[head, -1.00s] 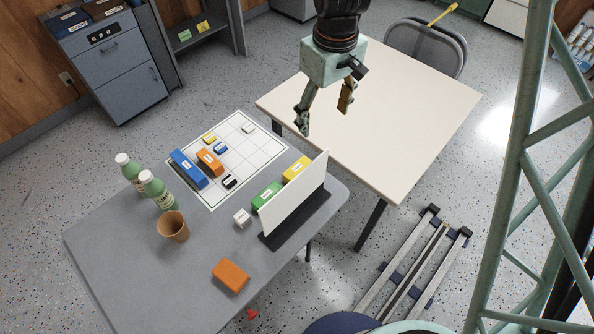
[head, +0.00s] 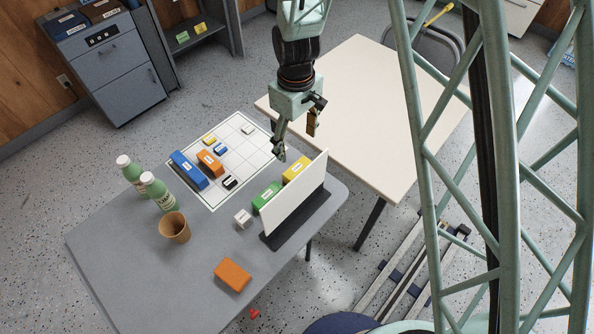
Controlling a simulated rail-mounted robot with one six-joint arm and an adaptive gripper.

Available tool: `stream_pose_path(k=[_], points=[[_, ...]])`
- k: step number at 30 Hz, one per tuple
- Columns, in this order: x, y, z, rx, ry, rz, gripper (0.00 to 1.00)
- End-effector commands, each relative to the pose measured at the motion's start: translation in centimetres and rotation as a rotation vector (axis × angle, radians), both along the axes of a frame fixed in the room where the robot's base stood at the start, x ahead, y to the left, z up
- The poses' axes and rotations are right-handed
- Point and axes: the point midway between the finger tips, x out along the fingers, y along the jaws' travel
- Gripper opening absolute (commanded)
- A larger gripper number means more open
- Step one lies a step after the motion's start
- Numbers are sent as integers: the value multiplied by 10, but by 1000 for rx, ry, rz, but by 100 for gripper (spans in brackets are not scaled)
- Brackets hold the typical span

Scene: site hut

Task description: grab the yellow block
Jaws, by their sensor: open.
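A larger yellow block (head: 296,169) with a white label lies by the upright white panel, which hides part of it. A small yellow block (head: 209,139) with a label lies on the white grid sheet (head: 226,196). My gripper (head: 297,146) is open and empty, pointing down. In the picture its fingers show just above the larger yellow block; its exact height over the table is unclear.
The white panel (head: 295,196) stands in a dark base on the grey table, next to a green block (head: 266,198). Blue, orange, black and white blocks lie around. Two bottles (head: 159,192), a brown cup (head: 174,228) and an orange block (head: 232,275) stand to the left and front.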

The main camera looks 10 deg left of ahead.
Motion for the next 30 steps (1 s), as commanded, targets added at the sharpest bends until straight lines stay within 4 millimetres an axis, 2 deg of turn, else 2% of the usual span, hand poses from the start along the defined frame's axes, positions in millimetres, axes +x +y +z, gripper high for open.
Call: stream_pose_path(k=[8,13,30], points=[[0,0,-1,0,0,-1,69],[0,-1,-8,-1,2,-1,69],[0,-1,-64,-1,0,-1,69]])
